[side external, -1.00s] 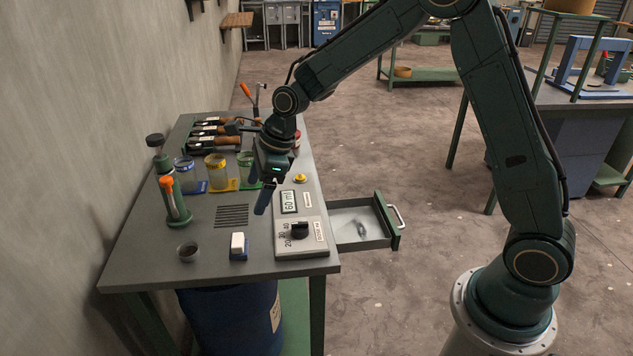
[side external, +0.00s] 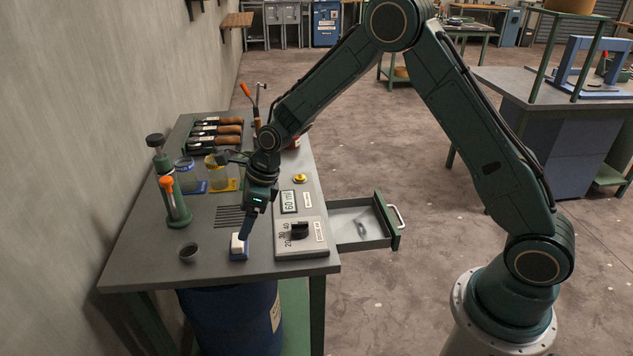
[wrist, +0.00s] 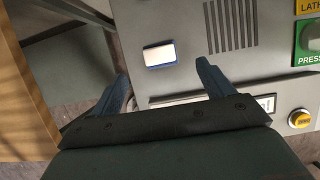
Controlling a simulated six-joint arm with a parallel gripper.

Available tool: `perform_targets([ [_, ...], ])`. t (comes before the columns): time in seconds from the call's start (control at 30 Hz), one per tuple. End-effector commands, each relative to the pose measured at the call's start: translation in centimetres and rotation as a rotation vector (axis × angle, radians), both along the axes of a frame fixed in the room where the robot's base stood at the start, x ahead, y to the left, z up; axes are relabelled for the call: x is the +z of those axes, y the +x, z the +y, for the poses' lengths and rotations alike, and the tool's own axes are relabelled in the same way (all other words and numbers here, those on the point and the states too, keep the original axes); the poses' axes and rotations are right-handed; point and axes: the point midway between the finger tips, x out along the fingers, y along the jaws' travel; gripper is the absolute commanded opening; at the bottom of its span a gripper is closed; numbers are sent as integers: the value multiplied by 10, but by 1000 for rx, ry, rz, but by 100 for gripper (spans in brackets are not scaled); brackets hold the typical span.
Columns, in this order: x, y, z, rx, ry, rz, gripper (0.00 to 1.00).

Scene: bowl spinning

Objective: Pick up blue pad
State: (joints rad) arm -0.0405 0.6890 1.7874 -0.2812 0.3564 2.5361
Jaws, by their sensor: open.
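The blue pad (side external: 238,253) lies near the front edge of the grey bench, with a white block on top. It also shows in the wrist view (wrist: 161,54) as a white rectangle with a blue rim. My gripper (side external: 245,232) is just above it, pointing down. In the wrist view my gripper's two fingers (wrist: 162,70) are apart, with the pad beyond and between their tips. Nothing is held. In the side view the near finger partly hides the pad's upper right.
A dial panel (side external: 301,238) stands right of the pad. Jars on coloured bases, including a yellow one (side external: 218,174), stand behind. An open drawer (side external: 361,224) juts out right.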

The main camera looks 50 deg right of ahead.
Motion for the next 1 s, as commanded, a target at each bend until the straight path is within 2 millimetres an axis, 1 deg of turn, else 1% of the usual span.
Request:
perform_targets([
  [0.03,-8,1,2,1,0,3,80],
  [0.2,-23,7,7,0,-1,1,80],
  [0.3,-28,8,8,-1,-1,0,80],
  [0.57,-30,9,9,0,-1,-1,80],
  [0.67,-34,9,10,0,-1,1,80],
  [1.0,-66,17,19,0,0,3,80],
])
